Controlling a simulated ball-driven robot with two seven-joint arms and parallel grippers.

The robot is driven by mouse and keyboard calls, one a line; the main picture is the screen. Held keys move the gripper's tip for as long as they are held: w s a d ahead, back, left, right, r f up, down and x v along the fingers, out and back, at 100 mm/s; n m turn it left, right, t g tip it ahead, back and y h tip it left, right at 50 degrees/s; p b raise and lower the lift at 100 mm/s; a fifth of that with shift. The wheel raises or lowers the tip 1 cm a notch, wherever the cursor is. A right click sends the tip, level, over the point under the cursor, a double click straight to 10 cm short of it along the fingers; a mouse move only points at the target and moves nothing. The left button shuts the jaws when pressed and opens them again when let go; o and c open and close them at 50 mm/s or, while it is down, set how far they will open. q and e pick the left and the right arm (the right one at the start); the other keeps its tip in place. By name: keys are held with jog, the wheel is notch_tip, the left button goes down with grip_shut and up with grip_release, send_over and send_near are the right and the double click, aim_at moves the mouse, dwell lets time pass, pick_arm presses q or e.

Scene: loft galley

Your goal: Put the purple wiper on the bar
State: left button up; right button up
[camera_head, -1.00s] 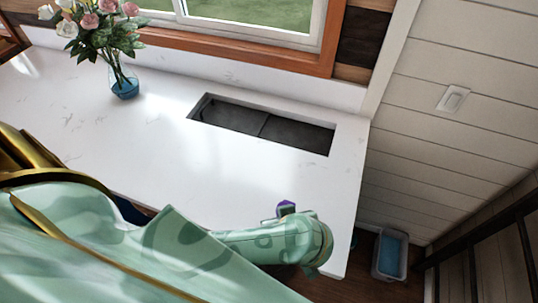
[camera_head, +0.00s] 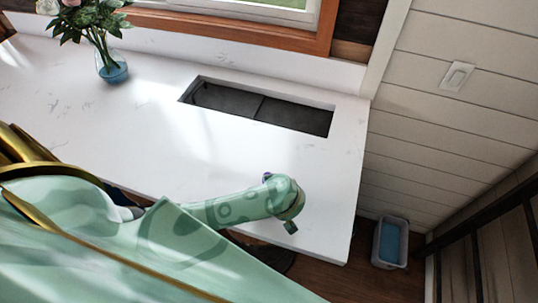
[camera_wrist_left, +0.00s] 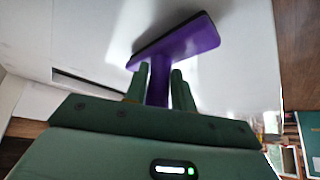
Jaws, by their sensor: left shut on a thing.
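The purple wiper (camera_wrist_left: 180,45) shows in the left wrist view, with a wide flat head and a handle. My left gripper (camera_wrist_left: 158,85) is shut on the handle, with a green finger on each side. The head lies over a white surface; whether it touches is unclear. In the head view my left arm reaches over the white worktop (camera_head: 130,140) near its right front corner. Only a small purple bit of the wiper (camera_head: 267,177) shows beside my wrist, which hides the fingers. I cannot tell whether this worktop is the bar. My right gripper is not in view.
A dark sink (camera_head: 260,108) is set into the worktop beyond my arm. A blue glass vase of flowers (camera_head: 113,72) stands at the upper left. A grey bin with blue inside (camera_head: 390,243) stands on the floor at the right. The worktop between vase and arm is clear.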

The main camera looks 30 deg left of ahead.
pick_arm(q)
jog(key=shift+f, duration=0.15)
jog(key=o, duration=1)
jog(key=p+v, duration=0.5)
jog(key=v, duration=0.7)
jog(key=shift+r, duration=0.3)
